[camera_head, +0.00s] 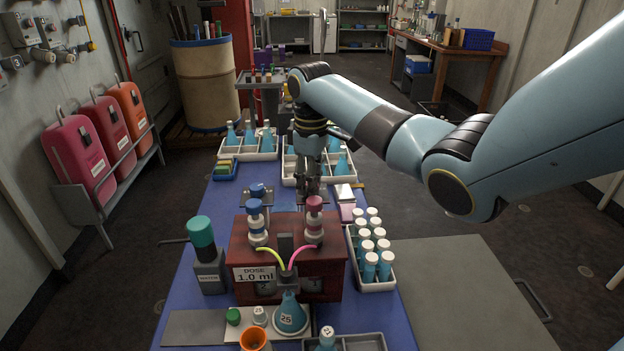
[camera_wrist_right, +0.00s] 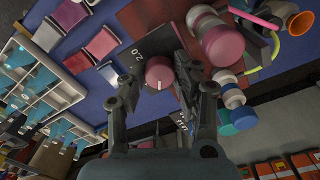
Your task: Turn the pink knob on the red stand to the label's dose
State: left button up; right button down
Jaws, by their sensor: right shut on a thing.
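The red stand (camera_head: 240,242) stands on the blue table and carries a blue-capped and a pink-capped dispenser (camera_head: 314,225). Its white label (camera_head: 255,275) reads "DOSE 1.0 ml". My right gripper (camera_head: 308,186) reaches down behind the stand. In the right wrist view the pink knob (camera_wrist_right: 159,70) with a white pointer mark sits between its fingers (camera_wrist_right: 157,82), which are shut on it. The mark points toward the bottom of that view. A "2.0" scale mark shows at the knob's upper left; other scale marks are mostly hidden. My left gripper is out of view.
A white rack of white-capped vials (camera_head: 372,285) stands right of the stand, and a teal-capped bottle (camera_head: 207,260) left. A blue flask (camera_head: 290,315) and an orange cup (camera_head: 255,338) are in front. White trays with blue flasks (camera_head: 235,155) stand behind.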

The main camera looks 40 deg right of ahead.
jog(key=m+p, duration=0.1)
jog(key=p, duration=0.1)
jog(key=m+p, duration=0.2)
jog(key=shift+r, duration=0.3)
jog(key=shift+w+m+p, duration=0.1)
jog(key=shift+m+p, duration=0.75)
jog(key=shift+m, duration=0.35)
jog(key=shift+f+m+p, duration=0.15)
jog(key=shift+m+p, duration=0.45)
jog(key=shift+m, duration=0.3)
jog(key=c, duration=1.2)
grip_release()
jog(key=shift+c, duration=0.2)
notch_tip(320, 180, up, 12)
jog(key=shift+a, duration=0.15)
